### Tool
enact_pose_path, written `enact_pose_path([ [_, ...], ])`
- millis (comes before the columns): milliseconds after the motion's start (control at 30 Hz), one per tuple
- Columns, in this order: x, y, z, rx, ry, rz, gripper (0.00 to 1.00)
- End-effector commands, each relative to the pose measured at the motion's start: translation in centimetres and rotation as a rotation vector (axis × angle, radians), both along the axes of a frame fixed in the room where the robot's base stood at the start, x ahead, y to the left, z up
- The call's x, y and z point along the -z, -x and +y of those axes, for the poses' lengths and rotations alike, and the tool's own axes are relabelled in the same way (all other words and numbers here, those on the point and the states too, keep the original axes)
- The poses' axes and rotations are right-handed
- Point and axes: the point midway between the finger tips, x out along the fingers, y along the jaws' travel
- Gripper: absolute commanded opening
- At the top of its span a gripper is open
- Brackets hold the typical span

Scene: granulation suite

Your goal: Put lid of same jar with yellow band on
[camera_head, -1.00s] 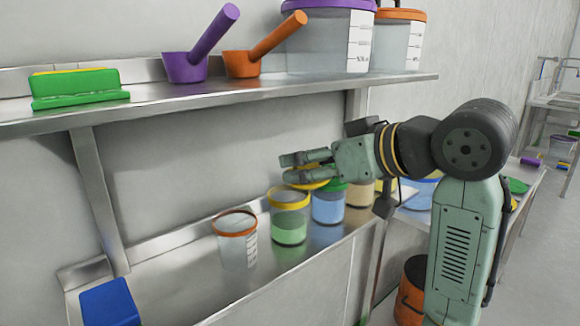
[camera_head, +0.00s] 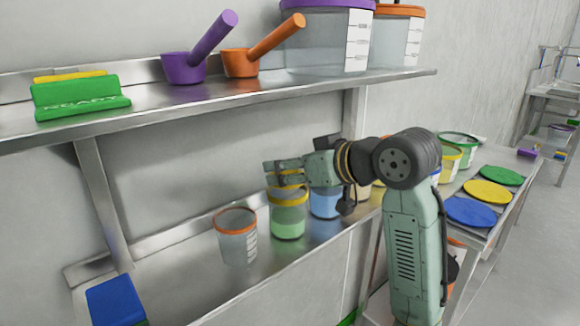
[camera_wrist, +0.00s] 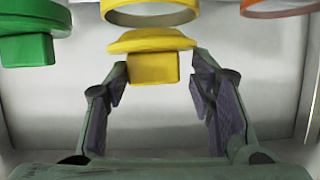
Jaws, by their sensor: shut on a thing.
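The jar with the yellow band (camera_head: 288,215) stands on the lower steel shelf with green contents. Its yellow rim (camera_wrist: 150,13) also shows at the top of the wrist view. My gripper (camera_head: 270,174) is just above this jar, its fingers on either side of a yellow lid (camera_wrist: 152,42) with a block-shaped handle. In the wrist view the lid looks separate from the rim, with a small gap between them. In the head view my gripper largely hides the lid, so its height over the rim is unclear.
An open jar with an orange rim (camera_head: 237,236) stands to the left. A blue-filled jar (camera_head: 325,203) stands close on the right; a green lid (camera_wrist: 28,38) shows in the wrist view. The upper shelf (camera_head: 205,97) overhangs. Loose lids lie on the side table, including a yellow one (camera_head: 487,193).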

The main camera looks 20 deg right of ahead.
Motion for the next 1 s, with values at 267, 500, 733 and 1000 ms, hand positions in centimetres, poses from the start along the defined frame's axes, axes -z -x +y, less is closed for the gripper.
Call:
enact_pose_path([
  [267,0.9,0.0,0.0,0.0,0.001,0.0,0.21],
  [500,1.2,0.0,0.0,0.0,0.001,0.0,0.21],
  [733,1.2,0.0,0.0,0.0,0.0,0.0,0.65],
  [1000,1.2,0.0,0.0,0.0,0.0,0.0,0.71],
])
